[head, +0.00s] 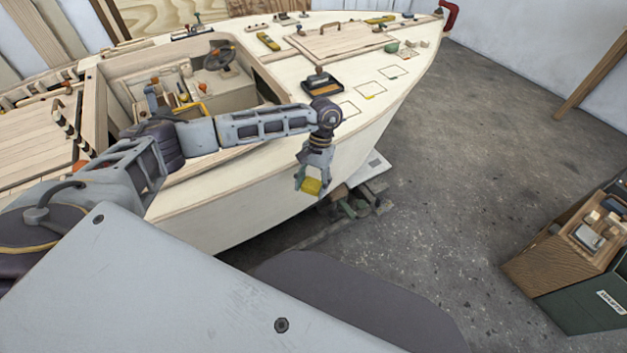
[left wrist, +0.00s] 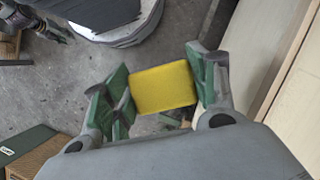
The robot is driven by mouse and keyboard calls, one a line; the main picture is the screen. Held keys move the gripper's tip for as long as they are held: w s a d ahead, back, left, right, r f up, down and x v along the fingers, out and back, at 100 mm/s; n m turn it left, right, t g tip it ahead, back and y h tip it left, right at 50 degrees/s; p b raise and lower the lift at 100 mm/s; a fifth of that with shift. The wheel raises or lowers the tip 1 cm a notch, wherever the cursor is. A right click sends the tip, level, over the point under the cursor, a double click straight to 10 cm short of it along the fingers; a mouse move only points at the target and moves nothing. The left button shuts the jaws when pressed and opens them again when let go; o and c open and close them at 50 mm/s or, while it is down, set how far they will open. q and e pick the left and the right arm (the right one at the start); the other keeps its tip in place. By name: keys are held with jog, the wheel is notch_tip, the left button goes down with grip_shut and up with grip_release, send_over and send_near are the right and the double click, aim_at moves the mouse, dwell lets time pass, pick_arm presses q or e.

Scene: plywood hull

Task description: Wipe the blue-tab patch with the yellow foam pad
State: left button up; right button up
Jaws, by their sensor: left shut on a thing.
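My left gripper (head: 312,182) is shut on the yellow foam pad (head: 311,186). It hangs beside the hull's outer side, below the deck edge and apart from the deck. In the left wrist view the pad (left wrist: 163,88) sits between the two green-lined fingers. Outlined patches lie on the deck near its edge: one close to my wrist (head: 349,109), one with a yellow mark (head: 371,90), and one farther along (head: 393,72). I cannot make out a blue tab. What looks like my right gripper (left wrist: 50,30) shows small in the left wrist view; its jaws are unclear.
A black tray with a dark block (head: 321,84) stands on the deck by my left wrist. The hull's deck edge and side (head: 270,197) are close to my arm. A wooden cabinet (head: 562,255) stands at right.

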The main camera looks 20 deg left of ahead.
pick_arm(q)
jog(key=shift+s+a+f+p, duration=0.25)
jog(key=shift+s+f, duration=0.3)
jog(key=shift+s, duration=0.3)
jog(key=s+a+r+n+p, duration=0.1)
jog(key=s+a+n+p, duration=0.1)
jog(key=s+a+p, duration=0.4)
jog(key=w+r+n+t+h+p, duration=0.1)
jog(key=w+r+n+t+h, duration=0.2)
jog(key=w+r+n, duration=0.6)
notch_tip(320, 180, up, 4)
jog(key=n+h, duration=0.1)
jog(key=n, duration=0.3)
jog(key=shift+d+f, duration=0.25)
jog(key=shift+d, duration=0.15)
pick_arm(e)
jog(key=s+a+r+g, duration=0.1)
jog(key=s+r, duration=0.3)
jog(key=s, duration=0.4)
jog(key=shift+s+r, duration=0.2)
jog(key=shift+s, duration=0.2)
pick_arm(q)
jog(key=shift+n+t+h, duration=0.3)
jog(key=shift+n+t, duration=0.1)
jog(key=shift+n, duration=0.3)
jog(key=shift+w, duration=0.1)
